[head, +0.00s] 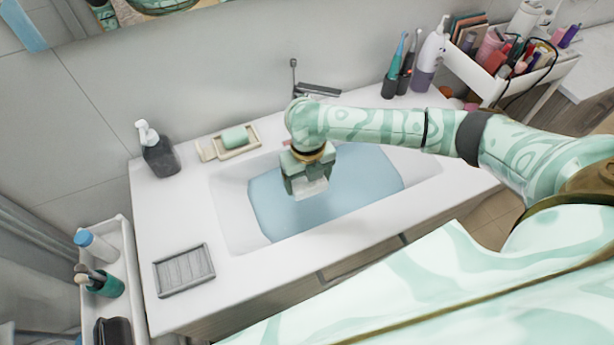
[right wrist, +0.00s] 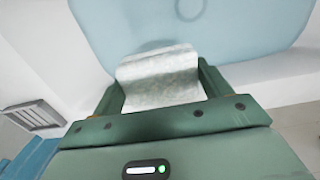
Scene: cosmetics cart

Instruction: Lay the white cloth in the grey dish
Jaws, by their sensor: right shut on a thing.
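The white cloth (head: 312,187) is in my right gripper (head: 306,180), which is shut on it over the water of the sink. In the right wrist view the cloth (right wrist: 160,77) sits between the two fingers (right wrist: 162,98) and sticks out past them. The grey dish (head: 184,270) is a ribbed rectangular tray on the counter, left of the sink; it is empty. It also shows at the left edge of the right wrist view (right wrist: 34,116). My left gripper is not in view.
The sink (head: 232,215) holds blue water. A soap dish (head: 232,146) with a green bar and a dark pump bottle (head: 159,155) stand behind and left of it. A white cart (head: 121,235) with bottles and brushes is left of the counter. The counter around the grey dish is clear.

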